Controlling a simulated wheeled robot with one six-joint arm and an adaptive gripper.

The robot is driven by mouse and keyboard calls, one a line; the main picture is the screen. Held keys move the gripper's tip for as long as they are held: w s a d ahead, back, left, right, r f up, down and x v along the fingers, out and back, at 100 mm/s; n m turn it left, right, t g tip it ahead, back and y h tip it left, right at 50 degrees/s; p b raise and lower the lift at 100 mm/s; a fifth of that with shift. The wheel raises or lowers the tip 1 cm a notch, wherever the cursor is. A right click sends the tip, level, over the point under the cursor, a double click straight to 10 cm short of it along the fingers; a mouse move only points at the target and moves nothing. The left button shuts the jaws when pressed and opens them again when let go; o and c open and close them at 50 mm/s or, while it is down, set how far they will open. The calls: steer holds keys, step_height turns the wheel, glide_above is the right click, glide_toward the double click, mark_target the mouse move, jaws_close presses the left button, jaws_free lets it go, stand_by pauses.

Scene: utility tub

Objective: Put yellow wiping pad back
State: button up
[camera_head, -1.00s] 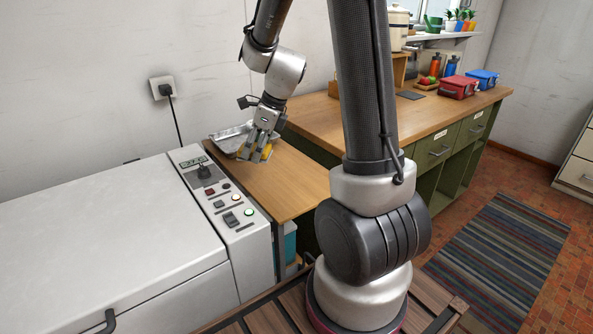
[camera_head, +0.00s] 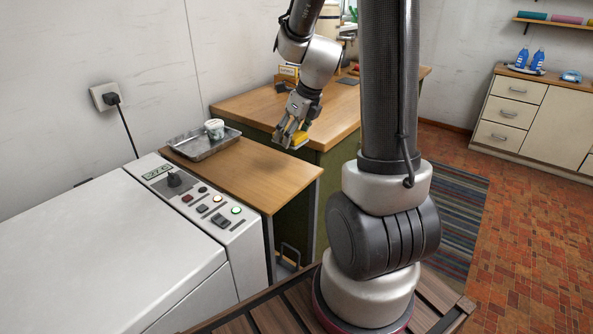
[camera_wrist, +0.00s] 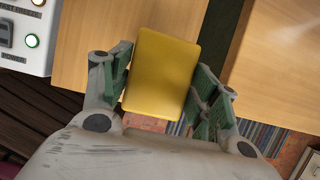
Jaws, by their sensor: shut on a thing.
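The yellow wiping pad (camera_wrist: 160,72) is held between the two fingers of my gripper (camera_wrist: 160,88) in the wrist view. Its flat face fills the space between the green-lined fingers. The fingers hide part of the pad in the head view.
A metal tray (camera_head: 203,145) with a white cup-like container (camera_head: 214,128) lies on the side table's far left. A white machine with a control panel (camera_head: 205,203) stands at the left. The larger counter (camera_head: 250,106) is behind. The side table's middle is clear.

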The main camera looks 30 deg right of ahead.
mark_target(289, 169)
step_height(289, 169, down, 10)
steer(key=shift+r, duration=0.15)
stand_by(0.4)
steer(key=o, duration=1)
